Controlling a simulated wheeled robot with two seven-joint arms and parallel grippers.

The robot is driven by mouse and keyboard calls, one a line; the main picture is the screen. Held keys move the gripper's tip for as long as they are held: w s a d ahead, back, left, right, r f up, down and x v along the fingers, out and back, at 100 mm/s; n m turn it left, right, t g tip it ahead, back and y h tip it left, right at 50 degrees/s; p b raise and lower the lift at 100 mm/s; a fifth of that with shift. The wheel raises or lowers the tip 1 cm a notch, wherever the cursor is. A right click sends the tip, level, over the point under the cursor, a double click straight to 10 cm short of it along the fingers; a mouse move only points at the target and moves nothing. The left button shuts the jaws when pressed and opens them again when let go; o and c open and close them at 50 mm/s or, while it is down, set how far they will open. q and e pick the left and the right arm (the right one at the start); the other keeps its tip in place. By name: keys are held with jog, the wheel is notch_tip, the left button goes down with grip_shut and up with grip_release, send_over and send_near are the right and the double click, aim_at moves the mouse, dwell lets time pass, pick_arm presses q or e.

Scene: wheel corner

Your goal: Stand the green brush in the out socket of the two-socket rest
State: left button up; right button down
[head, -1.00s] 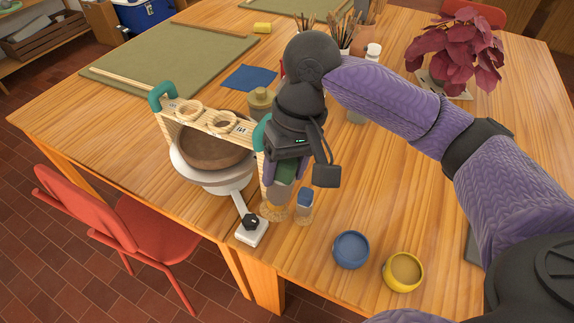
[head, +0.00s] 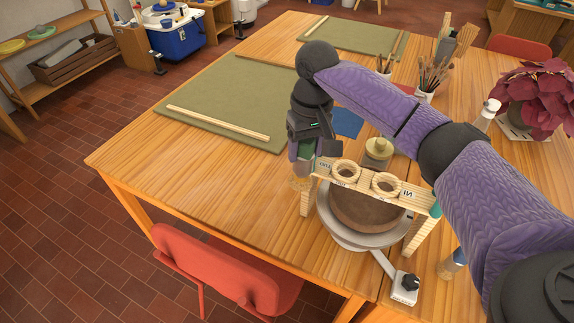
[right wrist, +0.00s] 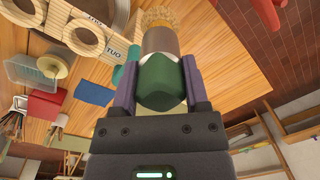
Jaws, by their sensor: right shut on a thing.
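The wooden two-socket rest (head: 365,182) spans the wheel like a bridge. Its left ring, by the OUT label, is the out socket (head: 345,172); the right ring, by the IN label, is the in socket (head: 387,184). Both rings look empty. My right gripper (head: 303,158) is shut on the green brush (right wrist: 162,82), bristles (head: 300,184) down, just left of the rest's OUT end. In the right wrist view the brush sits between the fingers, bristles (right wrist: 160,17) outward, beside the OUT end of the rest (right wrist: 100,38). My left gripper is out of view.
A grey wheel with a brown disc (head: 365,212) is under the rest. A blue-topped brush (head: 453,261) stands near my right arm. A lidded jar (head: 378,150) is behind the rest, a green mat (head: 215,105) farther left. Bare table lies left of the gripper.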

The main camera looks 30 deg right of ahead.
pick_arm(q)
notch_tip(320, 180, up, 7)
jog(key=p, duration=0.6)
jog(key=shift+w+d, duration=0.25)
pick_arm(e)
jog(key=w+d+r, duration=0.1)
jog(key=d+r, duration=0.1)
jog(key=d, duration=1)
jog(key=shift+d+r+h, duration=0.25)
jog(key=shift+r+h, duration=0.1)
jog(key=shift+h, duration=0.05)
pick_arm(q)
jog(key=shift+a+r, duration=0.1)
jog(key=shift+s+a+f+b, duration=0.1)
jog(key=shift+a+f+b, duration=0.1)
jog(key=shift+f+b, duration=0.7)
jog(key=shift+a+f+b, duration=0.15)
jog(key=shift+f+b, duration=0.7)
jog(key=shift+b, duration=0.05)
pick_arm(e)
notch_tip(320, 180, down, 7)
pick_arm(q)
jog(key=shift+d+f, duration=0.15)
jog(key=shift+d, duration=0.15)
pick_arm(e)
jog(key=shift+f, duration=0.2)
